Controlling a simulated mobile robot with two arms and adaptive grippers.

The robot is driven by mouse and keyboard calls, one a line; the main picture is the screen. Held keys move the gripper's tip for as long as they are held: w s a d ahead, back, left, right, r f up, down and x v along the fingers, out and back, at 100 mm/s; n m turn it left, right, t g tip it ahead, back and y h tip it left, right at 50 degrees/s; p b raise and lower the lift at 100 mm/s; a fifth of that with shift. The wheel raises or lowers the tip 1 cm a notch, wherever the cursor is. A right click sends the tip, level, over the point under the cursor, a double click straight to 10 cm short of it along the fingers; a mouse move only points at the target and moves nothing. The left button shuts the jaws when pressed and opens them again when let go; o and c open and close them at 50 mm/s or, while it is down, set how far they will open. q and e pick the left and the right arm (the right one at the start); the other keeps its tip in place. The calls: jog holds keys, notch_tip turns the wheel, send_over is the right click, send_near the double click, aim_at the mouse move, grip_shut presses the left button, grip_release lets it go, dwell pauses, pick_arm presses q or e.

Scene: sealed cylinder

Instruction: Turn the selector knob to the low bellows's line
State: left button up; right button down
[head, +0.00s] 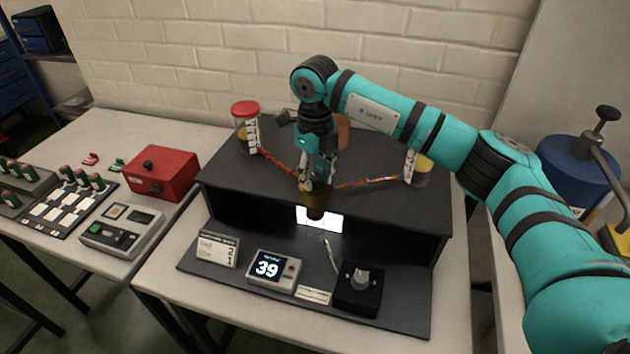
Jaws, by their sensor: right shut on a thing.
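My right gripper (308,185) points down at the middle of the black bench's raised deck, where two braided lines meet. It is shut on what looks like the selector knob; the fingers hide the knob, so its pointing cannot be read. An amber part (316,200) shows just below the fingertips. The left line (279,163) runs to a clear, red-capped bellows cylinder (246,133) with a scale strip. The right line (366,182) runs to another cylinder with yellow inside (422,171), partly hidden by my arm. I cannot tell which bellows is low. My left gripper is out of view.
On the lower shelf stand a display reading 39 (270,270), a card (217,249), a pen-like tool (330,254) and a black box with a grey knob (358,287). A lit white window (331,222) is under the deck. A red box (160,172) stands left.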

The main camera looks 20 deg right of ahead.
aim_at(316, 176)
jog(key=shift+n+b, duration=0.5)
jog(key=shift+n, duration=0.5)
jog(key=shift+r, duration=0.1)
jog(key=c, duration=1)
grip_release()
notch_tip(316, 176, up, 12)
jog(key=shift+f, duration=0.1)
